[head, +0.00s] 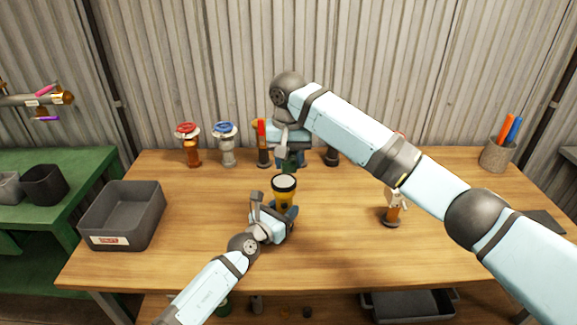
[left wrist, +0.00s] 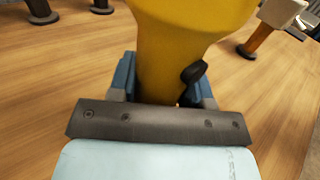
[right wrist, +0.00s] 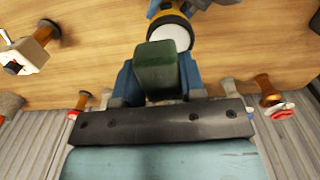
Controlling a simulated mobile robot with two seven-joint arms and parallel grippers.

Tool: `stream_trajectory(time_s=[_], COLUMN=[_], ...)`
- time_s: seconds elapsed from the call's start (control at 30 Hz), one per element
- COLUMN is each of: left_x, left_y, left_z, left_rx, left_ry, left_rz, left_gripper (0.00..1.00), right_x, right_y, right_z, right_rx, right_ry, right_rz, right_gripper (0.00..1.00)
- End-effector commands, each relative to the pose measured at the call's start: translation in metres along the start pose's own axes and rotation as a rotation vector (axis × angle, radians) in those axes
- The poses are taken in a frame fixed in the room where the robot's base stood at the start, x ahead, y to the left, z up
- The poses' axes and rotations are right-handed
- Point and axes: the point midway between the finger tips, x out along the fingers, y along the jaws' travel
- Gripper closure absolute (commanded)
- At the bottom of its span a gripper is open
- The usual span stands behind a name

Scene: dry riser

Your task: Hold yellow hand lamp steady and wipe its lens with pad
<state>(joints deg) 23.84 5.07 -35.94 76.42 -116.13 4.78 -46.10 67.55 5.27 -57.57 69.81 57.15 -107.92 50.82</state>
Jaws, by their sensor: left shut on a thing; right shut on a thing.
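The yellow hand lamp (head: 285,195) stands upright over the middle of the table, its pale round lens (head: 284,181) facing up. My left gripper (head: 283,212) is shut on the lamp's body; its blue fingers flank the yellow body (left wrist: 185,50) in the left wrist view. My right gripper (head: 290,158) is shut on a dark green pad (right wrist: 163,68), just behind the lamp in the head view. In the right wrist view the pad overlaps the edge of the white lens (right wrist: 168,36). I cannot tell whether they touch.
A grey bin (head: 122,238) stands at the table's left. Red-topped (head: 188,145) and blue-topped (head: 225,145) valves line the back with other fittings. Another fitting (head: 393,210) stands right of the lamp. A cup (head: 496,155) holds markers at the far right. The front centre-right is clear.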

Motion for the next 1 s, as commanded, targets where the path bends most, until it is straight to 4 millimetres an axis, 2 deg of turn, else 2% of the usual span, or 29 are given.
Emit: stream_trajectory(time_s=[0.4, 0.83, 1.0], left_x=[0.0, 0.0, 0.0], left_y=[0.0, 0.0, 0.0], left_z=[0.0, 0.0, 0.0], left_rx=[0.0, 0.0, 0.0], left_ry=[0.0, 0.0, 0.0], left_rz=[0.0, 0.0, 0.0], left_gripper=[0.88, 0.88, 0.88], right_x=[-0.029, -0.031, -0.031], right_y=[-0.001, 0.001, 0.018], right_z=[0.0, 0.0, 0.0], right_rx=[-0.001, 0.0, 0.001], right_ry=[0.001, 0.0, 0.0], right_rz=[-0.001, 0.0, -0.001], right_gripper=[0.88, 0.88, 0.88])
